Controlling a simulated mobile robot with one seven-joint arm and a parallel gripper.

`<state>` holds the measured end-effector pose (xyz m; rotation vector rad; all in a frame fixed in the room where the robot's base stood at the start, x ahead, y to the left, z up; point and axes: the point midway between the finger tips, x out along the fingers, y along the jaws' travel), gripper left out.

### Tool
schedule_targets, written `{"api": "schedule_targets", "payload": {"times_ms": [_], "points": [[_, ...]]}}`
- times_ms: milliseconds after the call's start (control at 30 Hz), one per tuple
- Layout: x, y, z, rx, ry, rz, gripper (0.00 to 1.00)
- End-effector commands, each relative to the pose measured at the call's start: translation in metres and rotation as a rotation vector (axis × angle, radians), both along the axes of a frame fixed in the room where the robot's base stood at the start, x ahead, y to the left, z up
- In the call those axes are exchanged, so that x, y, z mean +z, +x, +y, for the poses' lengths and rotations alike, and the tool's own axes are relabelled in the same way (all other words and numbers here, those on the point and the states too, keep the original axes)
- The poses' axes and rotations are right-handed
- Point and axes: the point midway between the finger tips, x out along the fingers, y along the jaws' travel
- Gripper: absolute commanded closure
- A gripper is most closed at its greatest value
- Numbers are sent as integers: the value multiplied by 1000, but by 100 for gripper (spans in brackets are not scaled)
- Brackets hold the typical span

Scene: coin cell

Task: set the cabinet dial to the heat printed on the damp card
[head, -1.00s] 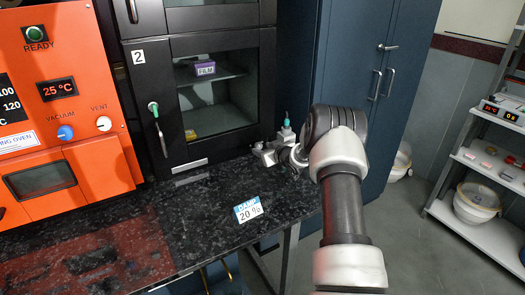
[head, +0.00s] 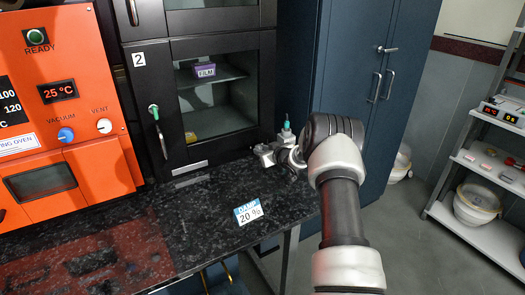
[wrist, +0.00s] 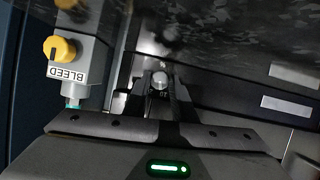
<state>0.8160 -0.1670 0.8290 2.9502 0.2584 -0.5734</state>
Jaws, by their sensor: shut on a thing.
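The damp card (head: 248,211) lies on the black counter, white with a blue "DAMP" header and "20 %" printed on it. No temperature is legible on it. My gripper (head: 268,153) is low at the right front corner of the black cabinet, above the counter's right end. In the wrist view my gripper (wrist: 160,92) is shut on a small round silver knob, which seems to be the cabinet dial (wrist: 160,80). A small mark like "10" shows just below its face. The fingers hide its sides, and its pointer cannot be read.
A grey block labelled BLEED with a yellow knob (wrist: 59,48) stands close beside my gripper. The black cabinet (head: 147,95) marked 2 has a shut glass door with a FILM box (head: 205,71) inside. An orange oven (head: 60,100) reads 25 °C. The counter front is mostly clear.

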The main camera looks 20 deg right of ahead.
Motion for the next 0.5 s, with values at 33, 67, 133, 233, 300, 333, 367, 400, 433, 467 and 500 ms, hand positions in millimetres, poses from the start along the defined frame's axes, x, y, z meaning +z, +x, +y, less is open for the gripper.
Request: {"api": "schedule_targets", "payload": {"times_ms": [33, 67, 133, 233, 300, 333, 367, 400, 433, 467, 500], "points": [[3, 0, -1, 0, 16, 4, 99], [3, 0, -1, -1, 29, 6, 99], [4, 0, -2, -2, 64, 13, 99], [4, 0, -3, -1, 129, 26, 99], [3, 0, -4, -3, 183, 38, 99], [3, 0, -3, -1, 207, 42, 99], [3, 0, -3, -1, 232, 46, 99], [2, 0, -3, 0, 266, 53, 99], [2, 0, -4, 0, 293, 58, 99], [1, 0, -4, 0, 318, 63, 99], [0, 0, -4, 0, 354, 69, 99]]}}
